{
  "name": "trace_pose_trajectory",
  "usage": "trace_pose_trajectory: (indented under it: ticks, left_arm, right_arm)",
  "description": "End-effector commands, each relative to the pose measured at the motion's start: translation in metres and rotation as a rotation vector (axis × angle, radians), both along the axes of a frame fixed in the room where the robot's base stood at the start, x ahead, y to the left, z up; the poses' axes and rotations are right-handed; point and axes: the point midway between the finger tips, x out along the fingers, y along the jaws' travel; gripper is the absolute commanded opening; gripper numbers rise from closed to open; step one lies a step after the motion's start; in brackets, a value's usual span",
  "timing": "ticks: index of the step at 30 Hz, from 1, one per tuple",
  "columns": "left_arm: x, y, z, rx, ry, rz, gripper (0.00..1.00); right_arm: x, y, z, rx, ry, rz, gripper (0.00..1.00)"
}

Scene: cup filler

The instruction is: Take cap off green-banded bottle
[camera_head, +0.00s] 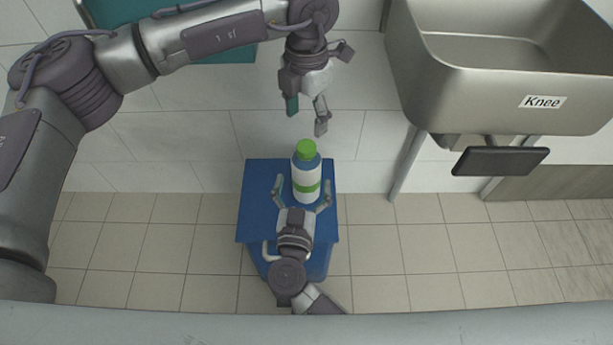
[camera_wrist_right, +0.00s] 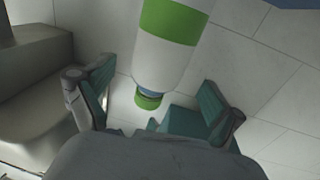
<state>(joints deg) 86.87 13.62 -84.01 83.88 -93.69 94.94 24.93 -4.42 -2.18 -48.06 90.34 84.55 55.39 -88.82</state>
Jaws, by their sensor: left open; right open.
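The green-banded bottle (camera_head: 306,178) is white with a green band and a blue neck, and stands upright on a blue stand (camera_head: 256,205). Its green cap (camera_head: 306,148) is on top. In the right wrist view the bottle (camera_wrist_right: 165,55) appears upside down, with the cap (camera_wrist_right: 148,101) at its lower end. My left gripper (camera_head: 306,115) is open and empty above and behind the cap, pointing down. My right gripper (camera_head: 301,192) is open, its fingers on either side of the bottle's lower part in the head view. It also shows in the right wrist view (camera_wrist_right: 160,95); contact cannot be told.
A metal sink (camera_head: 480,85) labelled "Knee" is at the upper right, with a dark pedal (camera_head: 500,161) below its front. A white tiled wall (camera_head: 190,135) is behind the stand. The tiled floor (camera_head: 420,250) to the right is clear.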

Motion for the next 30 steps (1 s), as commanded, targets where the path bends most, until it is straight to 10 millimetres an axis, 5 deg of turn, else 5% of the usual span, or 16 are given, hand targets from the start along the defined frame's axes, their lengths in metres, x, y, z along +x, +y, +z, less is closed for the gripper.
trace_pose_trajectory:
  ticks: [10,24,30]
  left_arm:
    - [0.0,0.0,0.0,-0.001,0.001,0.0,0.65]
    - [0.0,0.0,0.0,-0.001,0.001,0.0,0.65]
    - [0.0,0.0,0.0,-0.001,0.001,0.0,0.65]
  right_arm:
    - [0.059,-0.008,0.0,-0.001,-0.001,0.0,0.93]
    - [0.071,-0.01,-0.001,0.0,0.001,0.0,0.93]
    - [0.071,-0.01,-0.001,0.0,0.001,0.0,0.62]
